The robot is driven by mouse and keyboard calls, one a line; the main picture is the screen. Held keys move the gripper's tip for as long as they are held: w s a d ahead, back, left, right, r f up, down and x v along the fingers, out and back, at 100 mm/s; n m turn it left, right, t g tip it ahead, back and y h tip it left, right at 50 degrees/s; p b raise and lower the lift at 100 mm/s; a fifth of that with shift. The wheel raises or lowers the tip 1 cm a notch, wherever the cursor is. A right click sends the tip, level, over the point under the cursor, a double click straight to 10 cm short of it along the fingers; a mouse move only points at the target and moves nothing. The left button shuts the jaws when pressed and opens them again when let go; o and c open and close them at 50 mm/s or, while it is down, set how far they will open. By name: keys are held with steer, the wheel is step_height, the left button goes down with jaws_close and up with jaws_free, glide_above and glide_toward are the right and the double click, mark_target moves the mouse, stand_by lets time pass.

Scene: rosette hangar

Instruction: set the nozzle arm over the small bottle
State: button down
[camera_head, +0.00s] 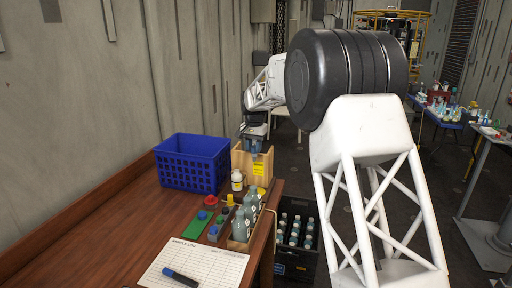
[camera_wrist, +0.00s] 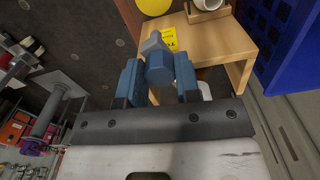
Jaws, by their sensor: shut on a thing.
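My gripper (camera_head: 253,145) is above the wooden stand (camera_head: 241,160) at the far end of the table. In the wrist view my gripper (camera_wrist: 160,80) has its blue fingers on either side of a blue-grey piece, which looks like the nozzle arm (camera_wrist: 157,62), and is shut on it. The stand also shows in the wrist view (camera_wrist: 228,45), with a yellow label. A small white bottle (camera_head: 237,182) stands upright at the stand's near left corner. Whether the nozzle is over it cannot be told. The nozzle arm is mostly hidden by my gripper in the head view.
A blue crate (camera_head: 190,163) stands left of the stand. Several grey bottles stand in a wooden tray (camera_head: 240,246) at the table's right edge. Coloured knobs, a green plate (camera_head: 197,224) and a log sheet (camera_head: 206,262) with a marker lie nearby. A black bottle crate (camera_head: 297,263) is beyond the edge.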

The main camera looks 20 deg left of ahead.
steer(key=a+m, duration=0.7)
steer(key=m, duration=0.1)
steer(key=shift+w+a+m, duration=0.2)
steer(key=shift+m, duration=0.2)
stand_by(0.3)
steer(key=c, duration=0.8)
jaws_free()
step_height(320, 180, up, 8)
stand_by(0.4)
